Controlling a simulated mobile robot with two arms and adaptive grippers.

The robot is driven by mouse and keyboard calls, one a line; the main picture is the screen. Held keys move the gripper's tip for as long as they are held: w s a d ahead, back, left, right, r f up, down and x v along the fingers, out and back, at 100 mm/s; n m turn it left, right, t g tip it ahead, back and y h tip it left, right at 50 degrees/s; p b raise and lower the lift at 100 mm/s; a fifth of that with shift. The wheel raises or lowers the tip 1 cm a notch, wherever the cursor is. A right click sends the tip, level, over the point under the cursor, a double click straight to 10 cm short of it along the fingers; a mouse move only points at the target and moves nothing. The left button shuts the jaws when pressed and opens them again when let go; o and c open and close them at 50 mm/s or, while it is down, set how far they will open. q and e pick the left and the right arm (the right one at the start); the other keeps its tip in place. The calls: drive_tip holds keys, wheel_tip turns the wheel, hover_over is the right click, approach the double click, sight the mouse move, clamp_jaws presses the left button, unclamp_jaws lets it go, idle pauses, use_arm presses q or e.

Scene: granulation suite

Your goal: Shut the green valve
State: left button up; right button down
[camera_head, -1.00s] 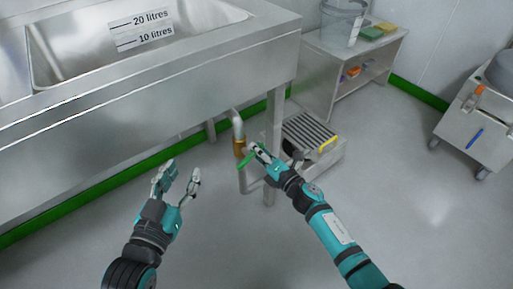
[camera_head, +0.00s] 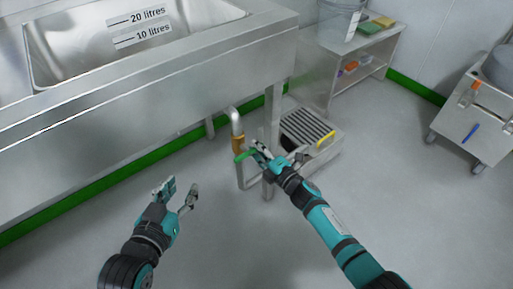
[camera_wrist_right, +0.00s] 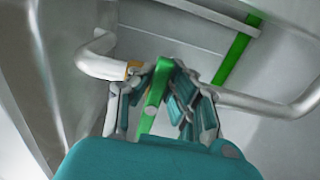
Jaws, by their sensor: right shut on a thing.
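The green valve handle (camera_head: 244,155) is a lever at a brass-coloured valve body (camera_head: 238,143) on the drain pipe (camera_head: 236,120) under the sink. It sticks out sideways from the pipe, nearly level in the head view. My right gripper (camera_head: 261,153) is shut on the handle's right part, which its fingers partly hide. In the right wrist view the green handle (camera_wrist_right: 157,86) runs between the fingers of the right gripper (camera_wrist_right: 165,95), with a bit of brass (camera_wrist_right: 134,67) behind. My left gripper (camera_head: 180,191) is open and empty above the floor, left of the valve.
The steel sink (camera_head: 150,95) overhangs the pipe, and its leg (camera_head: 273,115) stands close by my right gripper. A low grated steel unit (camera_head: 322,155) is just right. A shelf table (camera_head: 345,70) and a cart (camera_head: 475,125) stand farther right. The floor in front is clear.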

drive_tip(key=shift+s+a, duration=0.1)
drive_tip(key=shift+a, duration=0.15)
drive_tip(key=c, duration=1.3)
unclamp_jaws()
drive_tip(key=shift+d, duration=0.1)
drive_tip(key=v, duration=1.2)
drive_tip(key=shift+r, duration=0.1)
